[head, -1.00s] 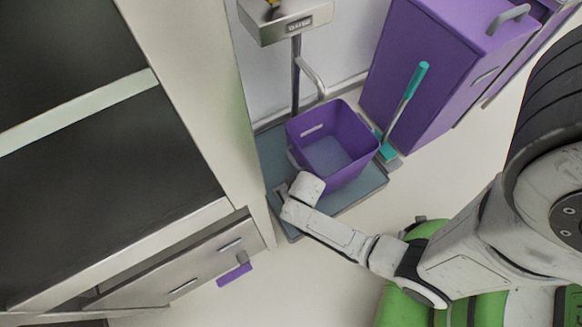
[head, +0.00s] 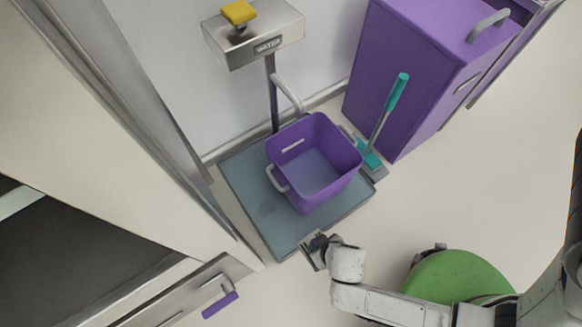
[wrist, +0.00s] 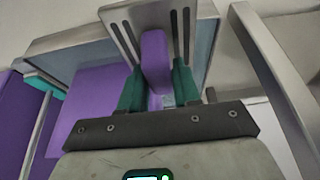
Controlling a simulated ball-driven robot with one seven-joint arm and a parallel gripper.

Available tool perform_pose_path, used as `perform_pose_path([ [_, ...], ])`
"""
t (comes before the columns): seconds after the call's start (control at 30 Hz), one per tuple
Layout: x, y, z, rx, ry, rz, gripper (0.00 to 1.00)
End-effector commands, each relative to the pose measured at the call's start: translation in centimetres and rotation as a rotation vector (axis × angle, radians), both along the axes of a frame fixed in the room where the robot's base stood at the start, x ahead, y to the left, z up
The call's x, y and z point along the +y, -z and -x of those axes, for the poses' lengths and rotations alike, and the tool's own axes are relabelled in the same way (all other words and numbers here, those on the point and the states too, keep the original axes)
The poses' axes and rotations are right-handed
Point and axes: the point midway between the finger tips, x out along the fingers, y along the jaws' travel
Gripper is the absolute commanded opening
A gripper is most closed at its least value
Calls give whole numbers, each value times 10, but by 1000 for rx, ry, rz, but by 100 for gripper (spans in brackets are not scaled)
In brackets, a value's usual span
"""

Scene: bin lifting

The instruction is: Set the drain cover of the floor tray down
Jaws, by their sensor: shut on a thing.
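The drain cover (wrist: 122,31) is a slotted grey metal plate with a purple grip (wrist: 155,62). My gripper (wrist: 158,88) is shut on that grip, with a teal finger on each side. In the head view, the drain cover (head: 313,254) hangs from my gripper (head: 322,242) at the near edge of the blue-grey floor tray (head: 240,175). I cannot tell how high it is above the tray or floor. A faint darker patch (head: 267,209) shows on the tray's left part.
A purple bin (head: 335,190) with grey handles stands on the tray. A teal-handled tool (head: 388,115) and a purple cabinet (head: 415,75) stand to the right. A drawer with a purple handle (head: 220,305) is lower left.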

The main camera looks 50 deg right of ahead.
Motion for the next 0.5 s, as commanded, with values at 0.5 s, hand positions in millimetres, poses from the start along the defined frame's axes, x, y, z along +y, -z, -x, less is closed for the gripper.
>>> perform_pose_path([
  [0.5,7,61,-103,-4,-3,0,0],
])
